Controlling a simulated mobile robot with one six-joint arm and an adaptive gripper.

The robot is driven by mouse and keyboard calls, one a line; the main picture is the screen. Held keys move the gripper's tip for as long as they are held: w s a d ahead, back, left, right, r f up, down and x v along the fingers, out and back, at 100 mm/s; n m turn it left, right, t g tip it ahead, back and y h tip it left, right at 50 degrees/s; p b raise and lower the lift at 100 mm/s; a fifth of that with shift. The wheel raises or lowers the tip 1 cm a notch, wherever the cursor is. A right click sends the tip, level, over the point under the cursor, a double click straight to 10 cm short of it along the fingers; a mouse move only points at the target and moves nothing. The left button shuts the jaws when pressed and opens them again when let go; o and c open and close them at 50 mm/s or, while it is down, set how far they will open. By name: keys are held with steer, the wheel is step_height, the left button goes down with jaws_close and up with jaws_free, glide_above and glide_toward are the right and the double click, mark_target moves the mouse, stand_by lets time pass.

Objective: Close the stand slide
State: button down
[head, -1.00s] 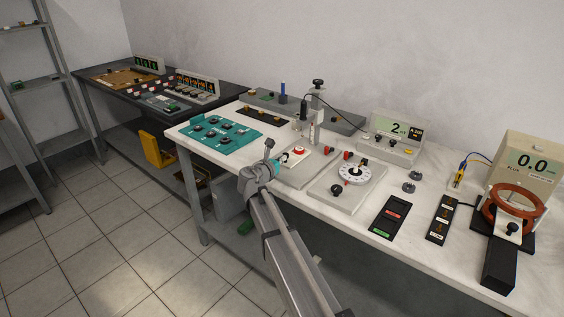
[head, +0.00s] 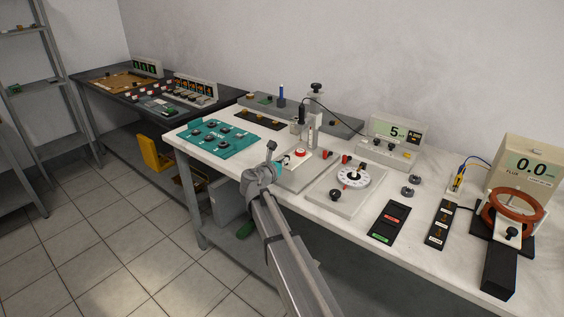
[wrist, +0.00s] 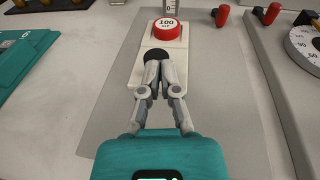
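The stand's slide (wrist: 163,82) is a pale strip on a grey base plate (wrist: 215,120), with a red round weight marked 100 (wrist: 167,31) at its far end. A dark round knob (wrist: 154,55) stands on the strip nearer to me. My gripper (wrist: 157,66) is at this knob, its two fingers drawn close together on either side of it; they hide part of the knob and the strip. In the head view the red weight (head: 300,152) shows in front of the stand's upright scale (head: 311,136), and my arm hides the near part of the slide.
A plate with a white dial (head: 353,176) lies to the right, with red-capped pegs (wrist: 271,13) between. A teal panel (head: 218,138) lies to the left. A display box (head: 398,132) reading 5 stands behind. Bare tabletop shows left of the base plate.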

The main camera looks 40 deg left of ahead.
steer(key=s+d+r+p, duration=0.1)
steer(key=s+r, duration=0.1)
steer(key=s, duration=1.1)
steer(key=shift+s+p, duration=0.35)
steer(key=shift+p, duration=0.05)
